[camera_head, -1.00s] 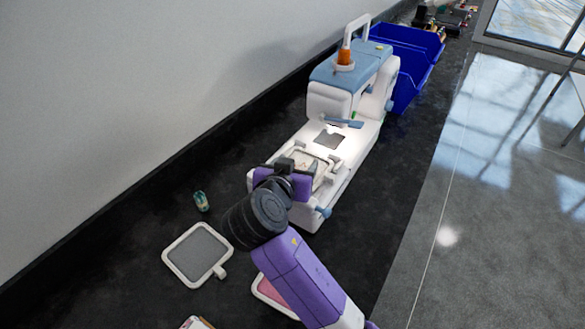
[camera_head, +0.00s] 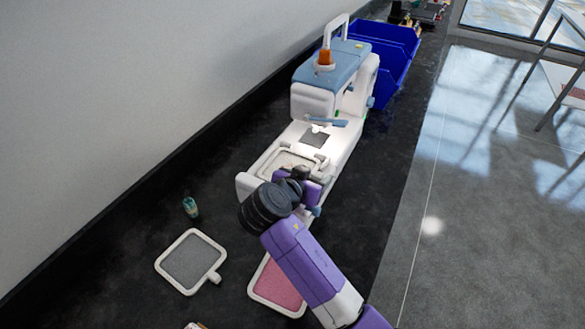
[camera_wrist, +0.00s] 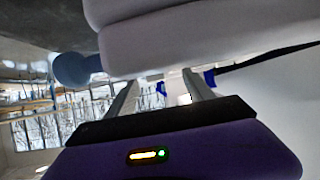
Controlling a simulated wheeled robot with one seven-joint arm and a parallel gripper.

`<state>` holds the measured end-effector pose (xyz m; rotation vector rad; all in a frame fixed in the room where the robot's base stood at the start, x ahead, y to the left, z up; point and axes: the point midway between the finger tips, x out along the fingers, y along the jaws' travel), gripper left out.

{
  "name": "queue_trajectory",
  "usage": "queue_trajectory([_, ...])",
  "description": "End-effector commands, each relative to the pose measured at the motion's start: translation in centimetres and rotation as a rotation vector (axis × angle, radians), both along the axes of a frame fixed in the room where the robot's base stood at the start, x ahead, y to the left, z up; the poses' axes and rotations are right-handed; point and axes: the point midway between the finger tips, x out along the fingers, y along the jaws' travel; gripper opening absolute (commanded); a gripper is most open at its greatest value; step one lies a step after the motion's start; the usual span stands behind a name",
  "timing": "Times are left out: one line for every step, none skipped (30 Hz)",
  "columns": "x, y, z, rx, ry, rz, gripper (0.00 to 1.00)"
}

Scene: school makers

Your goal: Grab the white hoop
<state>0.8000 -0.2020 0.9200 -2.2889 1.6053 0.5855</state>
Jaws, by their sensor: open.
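A white-rimmed hoop (camera_head: 262,167) with a pale centre lies on the bed of the white and blue embroidery machine (camera_head: 327,82); my arm partly covers its near right side. Another white-rimmed hoop (camera_head: 163,263), with grey fabric, lies on the dark counter at left. A third hoop (camera_head: 254,290), with pink fabric, lies partly behind my arm.
A small green bottle (camera_head: 190,207) stands on the counter near the wall. Blue bins (camera_head: 385,55) stand behind the machine. A blue knob (camera_wrist: 76,69) on the machine is near my gripper in the wrist view. The counter's right edge borders open floor.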

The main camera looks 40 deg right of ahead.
Motion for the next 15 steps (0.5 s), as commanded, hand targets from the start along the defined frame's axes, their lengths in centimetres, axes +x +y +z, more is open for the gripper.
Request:
queue_trajectory([0.06, -0.31, -0.15, 0.001, 0.001, -0.002, 0.61])
queue_trajectory([0.11, -0.40, -0.20, 0.000, 0.000, -0.001, 0.61])
queue_trajectory([0.16, -0.47, -0.25, 0.000, -0.001, 0.000, 0.61])
queue_trajectory([0.17, -0.48, -0.26, 0.000, -0.001, 0.000, 0.61])
queue_trajectory([0.17, -0.47, -0.26, 0.000, -0.001, 0.000, 0.61])
queue_trajectory([0.18, -0.46, -0.27, 0.000, -0.001, 0.000, 0.61])
queue_trajectory([0.17, -0.45, -0.26, 0.000, -0.001, 0.000, 0.61])
queue_trajectory([0.17, -0.45, -0.26, 0.000, -0.001, 0.000, 0.61])
queue_trajectory([0.17, -0.44, -0.26, 0.000, -0.001, 0.000, 0.59])
queue_trajectory([0.17, -0.44, -0.26, 0.000, -0.001, 0.000, 0.53])
queue_trajectory([0.17, -0.43, -0.26, 0.000, -0.001, 0.000, 0.47])
queue_trajectory([0.17, -0.43, -0.26, 0.000, 0.000, 0.001, 0.39])
queue_trajectory([0.16, -0.42, -0.26, 0.000, 0.000, 0.001, 0.33])
queue_trajectory([0.16, -0.42, -0.26, 0.000, 0.000, 0.001, 0.28])
queue_trajectory([0.16, -0.42, -0.26, 0.000, 0.000, 0.001, 0.20])
